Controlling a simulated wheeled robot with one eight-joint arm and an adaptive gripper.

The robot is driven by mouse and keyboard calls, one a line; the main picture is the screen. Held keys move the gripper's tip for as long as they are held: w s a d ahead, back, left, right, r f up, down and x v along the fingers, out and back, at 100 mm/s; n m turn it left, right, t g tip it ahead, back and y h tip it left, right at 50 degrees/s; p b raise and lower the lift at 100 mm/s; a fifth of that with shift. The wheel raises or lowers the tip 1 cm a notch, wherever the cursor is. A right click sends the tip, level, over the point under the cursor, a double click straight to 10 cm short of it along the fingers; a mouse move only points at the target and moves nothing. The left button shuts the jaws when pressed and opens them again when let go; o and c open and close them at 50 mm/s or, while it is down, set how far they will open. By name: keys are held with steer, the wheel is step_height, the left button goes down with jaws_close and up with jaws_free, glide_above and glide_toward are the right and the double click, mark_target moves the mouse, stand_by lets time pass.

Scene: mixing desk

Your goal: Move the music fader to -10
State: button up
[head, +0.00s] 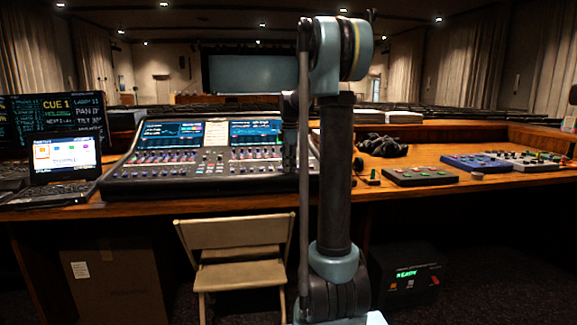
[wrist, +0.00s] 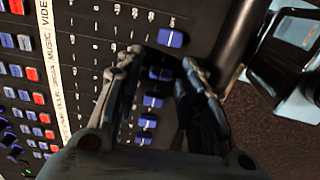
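The mixing desk (head: 205,185) stands on the wooden table, with its fader rows facing me. In the wrist view, a white label strip (wrist: 62,80) shows "VIDEO" and "MUSIC". The blue cap that seems to line up with MUSIC, the music fader (wrist: 160,73), lies between my fingertips. The VIDEO row's blue cap (wrist: 171,38) sits just beyond them. My gripper (wrist: 163,62) is open, pointing at the panel; whether a finger touches the cap I cannot tell. Scale marks run beside the slots but are too blurred to read. In the head view, my arm partly hides the gripper and the desk's right end.
More blue caps (wrist: 152,101) sit close by in neighbouring rows. Red and blue buttons (wrist: 38,98) lie left of the strip. A folding chair (head: 240,245) stands before the desk. A laptop (head: 65,165) is left; a small green-button box (head: 420,177) is right.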

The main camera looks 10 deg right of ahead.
jaws_close()
steer(key=shift+w+r, duration=0.15)
steer(key=shift+w, duration=1.25)
steer(key=shift+w+r, duration=0.15)
steer(key=shift+w, duration=1.2)
steer(key=shift+o, duration=1.9)
jaws_free()
step_height(320, 180, up, 12)
steer(key=s, duration=0.1)
steer(key=shift+s+f, duration=0.1)
steer(key=shift+s, duration=0.05)
